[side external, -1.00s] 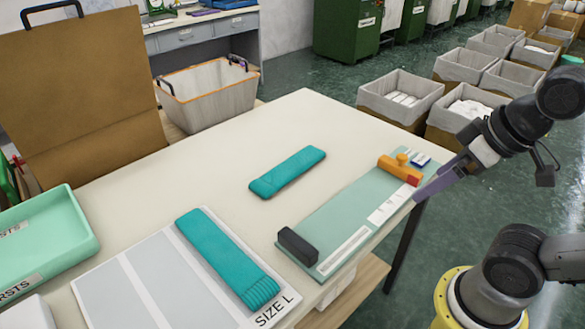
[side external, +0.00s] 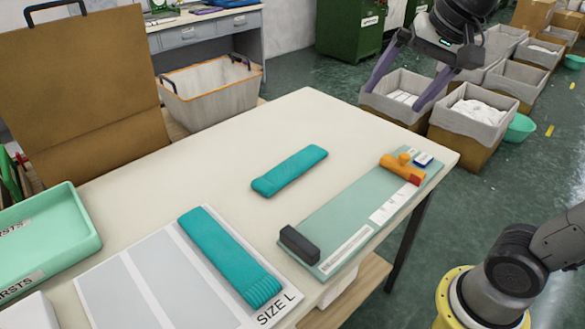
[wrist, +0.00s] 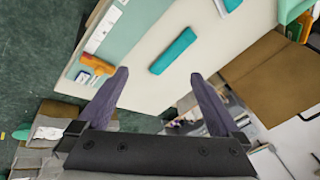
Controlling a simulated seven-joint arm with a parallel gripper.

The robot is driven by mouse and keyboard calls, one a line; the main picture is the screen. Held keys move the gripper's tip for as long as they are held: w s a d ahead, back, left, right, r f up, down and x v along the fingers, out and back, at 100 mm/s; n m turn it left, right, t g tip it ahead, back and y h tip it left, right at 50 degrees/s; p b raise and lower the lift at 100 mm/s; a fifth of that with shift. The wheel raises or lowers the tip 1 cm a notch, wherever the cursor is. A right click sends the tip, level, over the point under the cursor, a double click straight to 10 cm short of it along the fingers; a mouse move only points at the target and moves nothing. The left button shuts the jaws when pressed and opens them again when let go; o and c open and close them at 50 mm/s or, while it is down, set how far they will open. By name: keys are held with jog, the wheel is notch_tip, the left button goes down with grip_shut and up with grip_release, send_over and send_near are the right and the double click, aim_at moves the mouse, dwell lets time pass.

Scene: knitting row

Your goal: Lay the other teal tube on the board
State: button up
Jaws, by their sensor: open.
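One teal tube (side external: 289,171) lies flat on the bare middle of the white table. Another teal tube (side external: 229,257) lies on the right-hand strip of the grey and white SIZE L board (side external: 158,286). The loose tube also shows in the wrist view (wrist: 174,51), beyond my fingertips. My gripper (side external: 391,88) is raised past the table's far right corner, with its fingers spread and nothing between them. In the wrist view my gripper (wrist: 157,75) is open and empty, and the tube on the board is partly cut off at the top edge.
A green measuring mat (side external: 345,215) lies along the table's right edge, with a black block (side external: 299,245) and an orange tool (side external: 402,168) on it. A mint tray (side external: 45,237) is at the left. A brown board (side external: 80,85) stands behind. Bins fill the floor at the right.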

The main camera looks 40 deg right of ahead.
jog(key=w+d+m+g, duration=0.15)
jog(key=w+m, duration=0.25)
jog(key=w, duration=0.9)
jog(key=m+g, duration=0.3)
jog(key=g, duration=0.1)
send_over(293, 165)
notch_tip(293, 165, down, 27)
jog(key=shift+f, duration=3.25)
jog(key=c, duration=1.1)
